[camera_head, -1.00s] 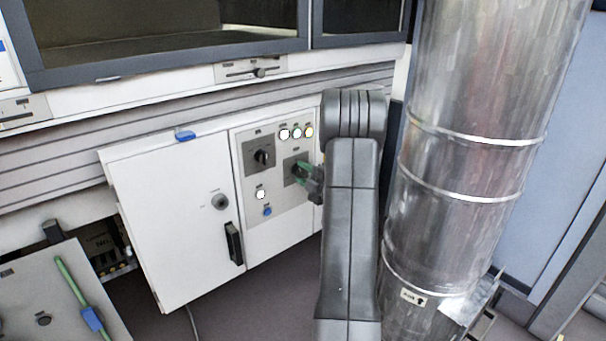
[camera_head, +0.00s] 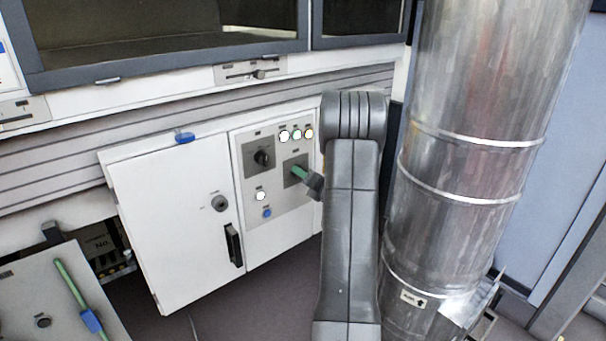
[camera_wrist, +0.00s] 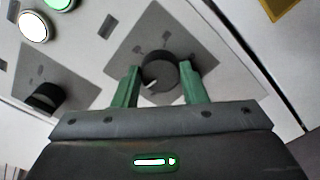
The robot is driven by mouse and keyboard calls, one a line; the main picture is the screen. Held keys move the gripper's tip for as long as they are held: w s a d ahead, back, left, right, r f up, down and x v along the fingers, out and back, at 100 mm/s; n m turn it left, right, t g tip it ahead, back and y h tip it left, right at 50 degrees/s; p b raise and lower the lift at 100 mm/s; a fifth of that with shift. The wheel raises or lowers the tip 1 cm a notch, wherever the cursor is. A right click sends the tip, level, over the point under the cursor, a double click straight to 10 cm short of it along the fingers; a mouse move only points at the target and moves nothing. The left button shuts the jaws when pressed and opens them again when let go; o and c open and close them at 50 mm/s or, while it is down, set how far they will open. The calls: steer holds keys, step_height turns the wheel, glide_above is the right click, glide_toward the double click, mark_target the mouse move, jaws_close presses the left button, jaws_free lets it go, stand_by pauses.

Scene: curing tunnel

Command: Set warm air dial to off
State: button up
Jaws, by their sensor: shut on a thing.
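My gripper (camera_wrist: 162,84) has its two green fingers on either side of a round black dial (camera_wrist: 160,71), shut on it. A white pointer mark shows on the dial's lower left edge in the wrist view. The dial sits on a grey square plate (camera_wrist: 190,28); its markings are too small to read. In the head view my gripper (camera_head: 298,172) meets the lower right plate of the control panel and hides most of that dial. A second black dial (camera_head: 264,157) sits on the upper left plate; it also shows in the wrist view (camera_wrist: 45,97).
Lit round lamps (camera_head: 297,133) sit above the dials. A white lamp (camera_head: 261,196) and a blue button (camera_head: 267,212) are below. A white cabinet door (camera_head: 175,215) is to the left. A large metal duct (camera_head: 465,150) stands close to the right of my arm.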

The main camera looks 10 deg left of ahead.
steer(key=n, duration=0.6)
steer(key=r+n, duration=0.1)
steer(key=n, duration=0.1)
steer(key=shift+n, duration=0.4)
steer(key=shift+f, duration=0.1)
steer(key=o, duration=1)
steer(key=shift+c, duration=0.2)
steer(key=shift+f, duration=0.15)
steer(key=p+v, duration=0.2)
steer(key=v, duration=1.1)
steer(key=shift+s+d, duration=0.25)
steer(key=shift+s, duration=0.05)
